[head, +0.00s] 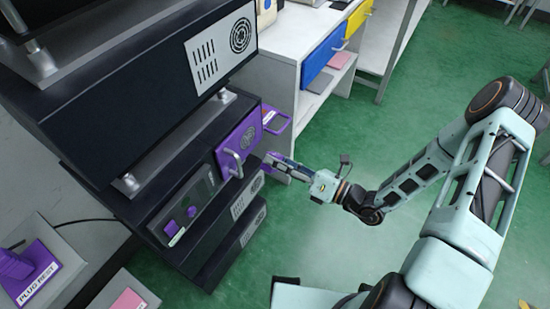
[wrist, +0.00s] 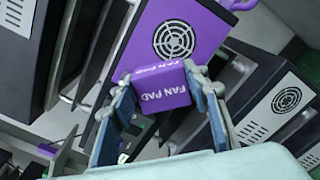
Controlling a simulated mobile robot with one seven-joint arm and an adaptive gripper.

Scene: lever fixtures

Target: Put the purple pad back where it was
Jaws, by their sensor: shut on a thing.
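The purple pad (wrist: 162,88), a block lettered "FAN PAD", sits between the two fingers of my gripper (wrist: 165,112) in the wrist view. My gripper is shut on it. In the head view my gripper (head: 285,168) is at the cabinet's right side, below and right of a purple panel (head: 238,143) with a round fan grille and a handle. The panel also shows behind the pad in the wrist view (wrist: 200,30). A purple-edged labelled holder (head: 276,121) juts out beside the panel; its label is too small to read.
The dark cabinet (head: 150,110) stands left of my gripper. A white bench (head: 290,40) with blue and yellow drawers is behind. A "PLUG REST" stand (head: 45,270) is at lower left. Green floor to the right is open.

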